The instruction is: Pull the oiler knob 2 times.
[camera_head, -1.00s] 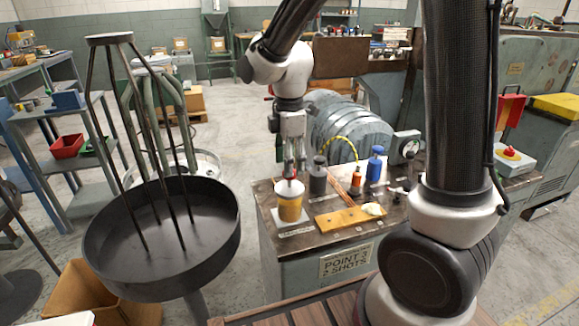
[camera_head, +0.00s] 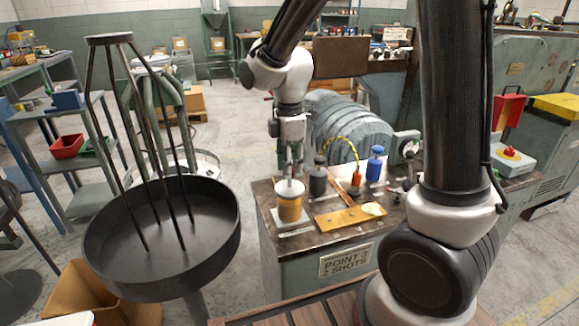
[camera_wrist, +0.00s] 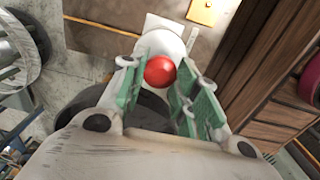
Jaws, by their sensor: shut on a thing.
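The oiler is an amber cup (camera_head: 290,208) with a white lid, standing upright on a pale plate at the near left of the bench top. My gripper (camera_head: 292,175) points down just above its lid. In the wrist view the red ball-shaped oiler knob (camera_wrist: 160,71) sits between the green finger pads of my gripper (camera_wrist: 158,84), with the white lid (camera_wrist: 165,42) beyond it. My gripper is shut on the knob. In the head view the fingers hide the knob.
A grey bottle (camera_head: 318,180), an orange bottle (camera_head: 356,184) and a blue bottle (camera_head: 375,166) stand right of the oiler. A wooden board (camera_head: 345,218) lies in front of them. A large dark pan (camera_head: 110,280) stands left of the bench.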

